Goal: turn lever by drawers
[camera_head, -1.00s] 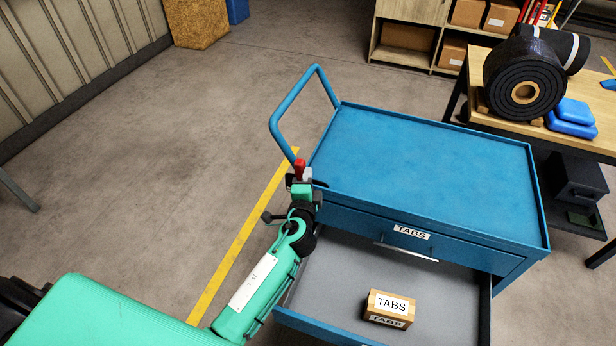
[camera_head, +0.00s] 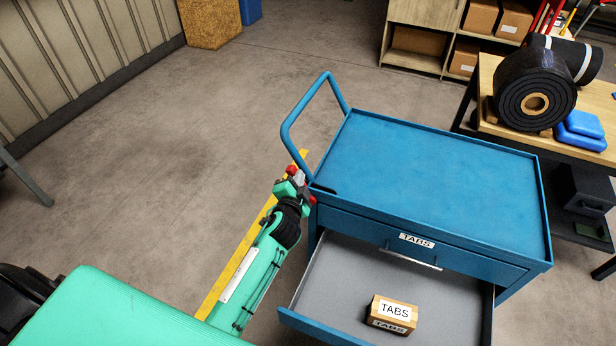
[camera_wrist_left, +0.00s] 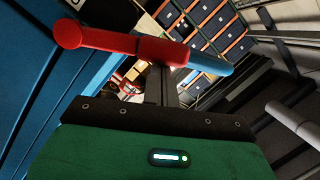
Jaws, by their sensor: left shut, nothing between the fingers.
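A red lever (camera_wrist_left: 130,45) crosses the left wrist view just beyond my gripper, with a rounded knob at its left end and a blue part at its right. In the head view a red piece (camera_head: 312,199) of it shows at the near left corner of the blue drawer cart (camera_head: 430,175). My left gripper (camera_head: 293,184) is beside that corner, shut with nothing held. Its dark fingers (camera_wrist_left: 162,86) show close to the lever; whether they touch it I cannot tell. My right gripper is not in view.
The cart's lower drawer (camera_head: 345,290) is pulled out and holds a wooden block (camera_head: 392,314) labelled TABS. A blue push handle (camera_head: 287,125) rises at the cart's left. A wooden table (camera_head: 490,75) with a black roll stands right.

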